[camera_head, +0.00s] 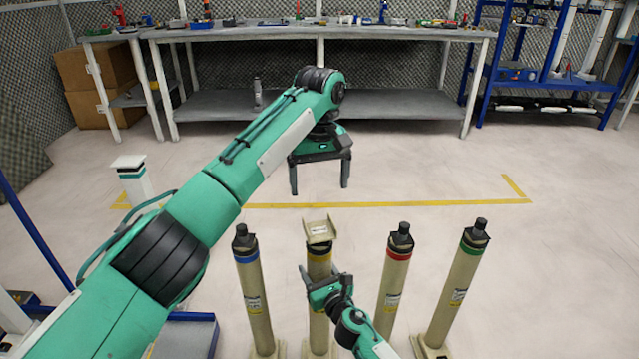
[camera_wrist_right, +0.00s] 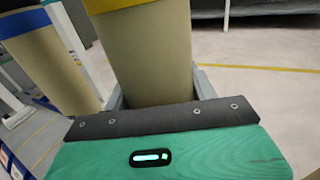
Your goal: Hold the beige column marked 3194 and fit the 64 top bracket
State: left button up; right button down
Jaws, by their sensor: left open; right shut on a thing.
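Beige columns stand in a row in the head view. The one with the yellow band (camera_head: 319,257) carries a beige bracket (camera_head: 319,231) with a pale label on its top end; the numbers are too small to read. My right gripper (camera_head: 322,280) is shut around this column below the yellow band. In the right wrist view the column (camera_wrist_right: 146,60) stands between its fingers. My left gripper (camera_head: 319,188) is open and empty, pointing down above and behind the bracket, apart from it. Whether the bracket is fully seated I cannot tell.
Columns with a blue band (camera_head: 250,290), a red band (camera_head: 393,280) and a green band (camera_head: 459,290) stand close on both sides, with dark caps. A white-topped post (camera_head: 131,180) stands at left. A long workbench (camera_head: 400,33) is at the back. The floor between is clear.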

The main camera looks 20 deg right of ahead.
jog(key=shift+c, duration=1.9)
grip_release()
jog(key=shift+s, duration=0.1)
